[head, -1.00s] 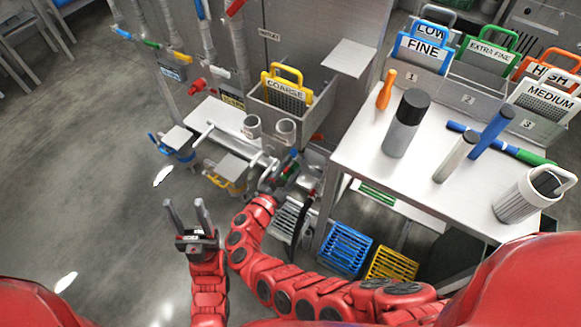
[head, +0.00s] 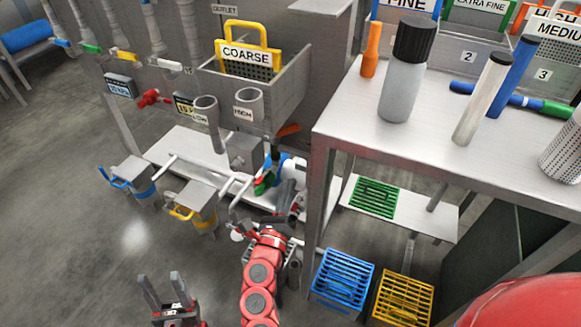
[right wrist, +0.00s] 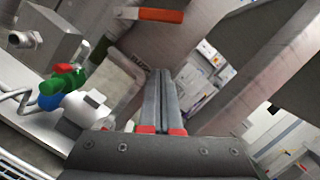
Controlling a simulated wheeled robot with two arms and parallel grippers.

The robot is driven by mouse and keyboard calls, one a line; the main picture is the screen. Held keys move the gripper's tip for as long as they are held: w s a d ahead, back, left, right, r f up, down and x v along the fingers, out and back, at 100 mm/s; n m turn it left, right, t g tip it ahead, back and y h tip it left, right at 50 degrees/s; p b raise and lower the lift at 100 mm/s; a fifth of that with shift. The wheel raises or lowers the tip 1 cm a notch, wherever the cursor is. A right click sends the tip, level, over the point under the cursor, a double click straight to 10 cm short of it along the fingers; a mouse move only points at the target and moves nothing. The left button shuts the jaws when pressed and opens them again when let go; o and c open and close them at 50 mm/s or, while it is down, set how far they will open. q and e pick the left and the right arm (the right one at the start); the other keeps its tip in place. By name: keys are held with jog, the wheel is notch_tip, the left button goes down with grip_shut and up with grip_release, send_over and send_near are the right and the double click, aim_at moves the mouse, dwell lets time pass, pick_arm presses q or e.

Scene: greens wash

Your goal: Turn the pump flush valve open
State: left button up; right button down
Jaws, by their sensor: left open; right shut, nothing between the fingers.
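An orange-red lever handle (head: 288,130) shows in the head view, just below the COARSE bin. In the right wrist view an orange lever (right wrist: 160,14) lies crosswise at the top, beyond my fingertips, and dark lettering on the grey part below it seems to read FLUSH. My right gripper (right wrist: 162,75) is shut and empty, its fingers pointing towards the area below the lever, apart from it. In the head view my right arm partly hides the fittings there. My left gripper (head: 161,279) is open and empty over the floor at the lower left.
Green, blue and white fittings (right wrist: 75,95) stand left of my right fingers. The metal table (head: 400,150) with bottles is to the right, its leg close to my right arm. Blue (head: 341,280) and yellow (head: 403,298) crates stand below.

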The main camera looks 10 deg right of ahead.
aim_at(281, 132)
jog(key=w+d+r, duration=0.2)
jog(key=w+r, duration=0.3)
jog(key=w, duration=0.5)
jog(key=shift+d+r+b, duration=0.15)
jog(key=shift+d+b, duration=0.15)
jog(key=shift+d, duration=0.05)
